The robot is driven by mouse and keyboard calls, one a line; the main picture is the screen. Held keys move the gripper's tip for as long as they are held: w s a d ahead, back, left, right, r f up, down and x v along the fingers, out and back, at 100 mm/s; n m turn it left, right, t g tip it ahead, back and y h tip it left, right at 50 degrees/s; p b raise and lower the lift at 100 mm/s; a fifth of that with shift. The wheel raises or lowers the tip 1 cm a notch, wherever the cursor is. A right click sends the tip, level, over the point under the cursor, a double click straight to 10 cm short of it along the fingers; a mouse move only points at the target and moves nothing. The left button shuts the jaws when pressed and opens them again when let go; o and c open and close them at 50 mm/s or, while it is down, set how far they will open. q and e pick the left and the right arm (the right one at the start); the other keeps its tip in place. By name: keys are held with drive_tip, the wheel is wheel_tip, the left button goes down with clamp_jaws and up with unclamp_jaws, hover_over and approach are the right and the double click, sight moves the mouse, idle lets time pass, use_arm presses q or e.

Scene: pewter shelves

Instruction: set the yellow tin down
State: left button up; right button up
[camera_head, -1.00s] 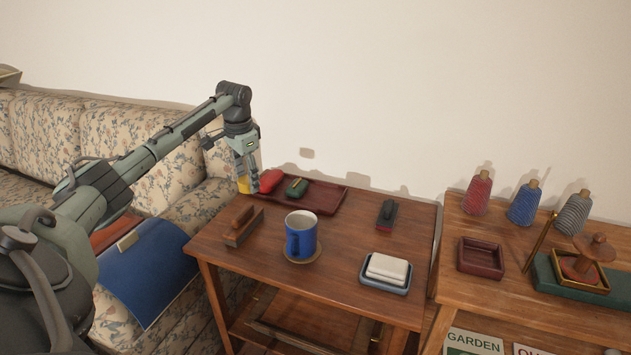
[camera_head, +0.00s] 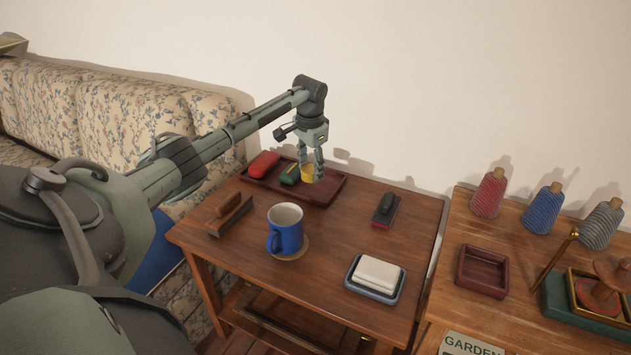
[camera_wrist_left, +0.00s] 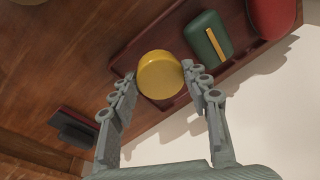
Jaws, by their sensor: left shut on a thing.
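The yellow tin (camera_head: 307,174) is between the fingers of my left gripper (camera_head: 312,170), which is shut on it. In the left wrist view the round yellow tin (camera_wrist_left: 160,75) sits between the two fingertips (camera_wrist_left: 162,82). The tin is at the right part of the dark red tray (camera_head: 325,190), beside a green tin with a yellow stripe (camera_head: 290,175). I cannot tell whether the tin touches the tray floor. A red tin (camera_head: 263,164) lies at the tray's left end. My right gripper is not in view.
A second table with yarn cones (camera_head: 543,207) is at right.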

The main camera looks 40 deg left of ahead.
sight(316, 193)
use_arm(q)
drive_tip(key=shift+w+d+f, duration=0.45)
drive_tip(key=shift+w+d, duration=0.05)
drive_tip(key=shift+d, duration=0.05)
drive_tip(key=shift+f, duration=0.25)
wheel_tip(316, 193, down, 4)
drive_tip(key=shift+r, duration=0.2)
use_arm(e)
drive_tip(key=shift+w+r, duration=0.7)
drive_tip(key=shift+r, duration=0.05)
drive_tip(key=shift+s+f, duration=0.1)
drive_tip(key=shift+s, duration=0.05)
use_arm(q)
drive_tip(key=o, duration=0.8)
drive_tip(key=shift+o, duration=0.3)
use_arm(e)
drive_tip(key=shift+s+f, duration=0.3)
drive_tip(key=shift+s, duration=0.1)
